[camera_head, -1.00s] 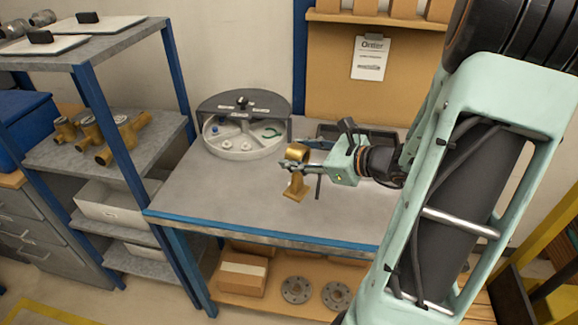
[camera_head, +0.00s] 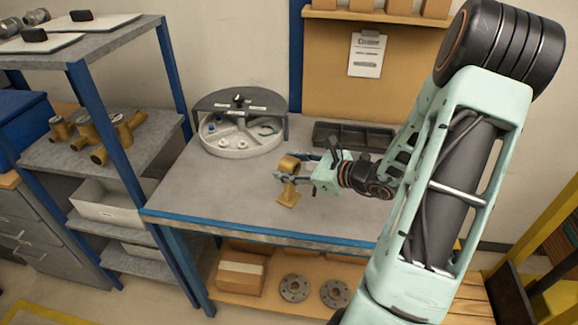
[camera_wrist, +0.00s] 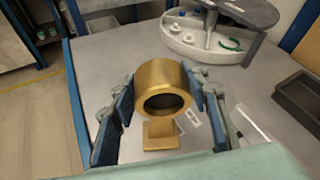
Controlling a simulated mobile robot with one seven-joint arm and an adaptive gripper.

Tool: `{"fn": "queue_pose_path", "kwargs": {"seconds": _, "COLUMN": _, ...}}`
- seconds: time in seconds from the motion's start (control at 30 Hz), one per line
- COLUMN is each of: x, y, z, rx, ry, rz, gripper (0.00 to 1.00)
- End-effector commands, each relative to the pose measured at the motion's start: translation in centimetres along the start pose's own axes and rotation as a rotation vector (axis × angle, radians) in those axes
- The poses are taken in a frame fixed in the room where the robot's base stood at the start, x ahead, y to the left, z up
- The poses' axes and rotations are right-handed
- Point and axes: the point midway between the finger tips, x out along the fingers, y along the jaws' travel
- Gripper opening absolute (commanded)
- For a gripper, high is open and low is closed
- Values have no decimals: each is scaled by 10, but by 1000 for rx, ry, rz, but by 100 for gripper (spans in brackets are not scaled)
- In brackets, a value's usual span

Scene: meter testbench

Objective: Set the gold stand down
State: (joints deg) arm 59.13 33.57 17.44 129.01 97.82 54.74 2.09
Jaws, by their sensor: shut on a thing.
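The gold stand (camera_head: 289,168) is a ring-shaped holder on a narrow post with a flat foot. It is upright over the grey workbench (camera_head: 215,192), toward the front edge. My gripper (camera_head: 283,178) is shut on the gold stand from the right. In the wrist view the stand's ring (camera_wrist: 161,76) sits between the two blue fingers of my gripper (camera_wrist: 162,95), and its foot shows below. The foot looks at or very near the bench top; I cannot tell whether it touches.
A round divided tray (camera_head: 240,140) with small parts stands at the bench's back left. A black compartment tray (camera_head: 352,137) lies at the back. Blue shelving (camera_head: 110,130) with brass fittings stands left. The bench left of the stand is clear.

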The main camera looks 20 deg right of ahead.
Motion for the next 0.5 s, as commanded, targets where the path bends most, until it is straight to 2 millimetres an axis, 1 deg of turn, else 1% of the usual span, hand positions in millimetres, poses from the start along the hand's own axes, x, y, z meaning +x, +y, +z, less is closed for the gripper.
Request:
{"fn": "queue_pose_path", "kwargs": {"seconds": 0.17, "x": 0, "y": -1, "z": 2, "rx": -3, "ry": -4, "rz": -1, "gripper": 0}}
{"fn": "queue_pose_path", "kwargs": {"seconds": 0.33, "x": 1, "y": 0, "z": -2, "rx": -3, "ry": -4, "rz": -1, "gripper": 0}}
{"fn": "queue_pose_path", "kwargs": {"seconds": 0.37, "x": 1, "y": 1, "z": -3, "rx": -1, "ry": 0, "rz": 0, "gripper": 43}}
{"fn": "queue_pose_path", "kwargs": {"seconds": 0.5, "x": 1, "y": 1, "z": -2, "rx": -1, "ry": 0, "rz": 0, "gripper": 59}}
